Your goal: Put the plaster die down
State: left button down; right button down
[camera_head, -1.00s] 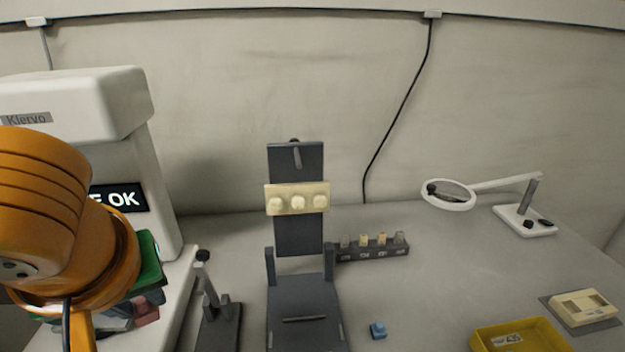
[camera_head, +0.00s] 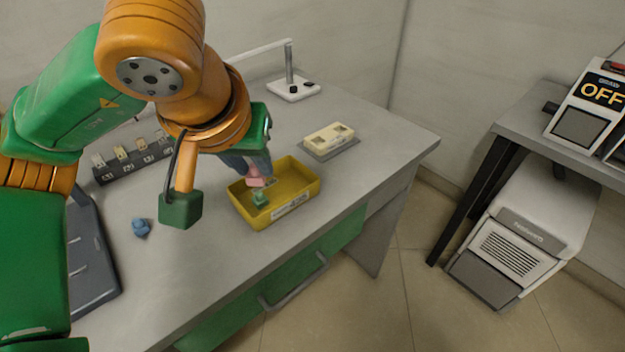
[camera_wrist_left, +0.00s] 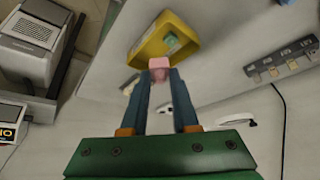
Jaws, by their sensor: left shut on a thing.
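My left gripper (camera_head: 256,176) is shut on a small pink block, the plaster die (camera_head: 258,182). In the left wrist view the die (camera_wrist_left: 159,66) sits between the two fingertips (camera_wrist_left: 160,72). In the head view the gripper points down over the yellow tray (camera_head: 290,208); I cannot tell how high the die is above its floor. A small green block (camera_head: 262,201) lies in the tray, close to the die in the picture; it also shows in the left wrist view (camera_wrist_left: 172,42). My right gripper is not in view.
A cream block with hollows (camera_head: 328,137) sits on a grey mat behind the tray. A blue piece (camera_head: 141,228) and a dark rack with several small pieces (camera_head: 130,160) are to the left. The table's front edge runs close past the tray.

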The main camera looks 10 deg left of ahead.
pick_arm(q)
jog(key=w+f, duration=0.5)
jog(key=w, duration=0.2)
jog(key=w+d+f+p, duration=0.1)
jog(key=w+f, duration=0.2)
jog(key=w, duration=0.1)
jog(key=shift+f, duration=0.35)
notch_tip(320, 180, down, 3)
jog(key=shift+w+f, duration=0.1)
jog(key=shift+f, duration=0.05)
jog(key=shift+f+b, duration=0.1)
jog(key=shift+b, duration=0.25)
jog(key=c, duration=0.7)
grip_release()
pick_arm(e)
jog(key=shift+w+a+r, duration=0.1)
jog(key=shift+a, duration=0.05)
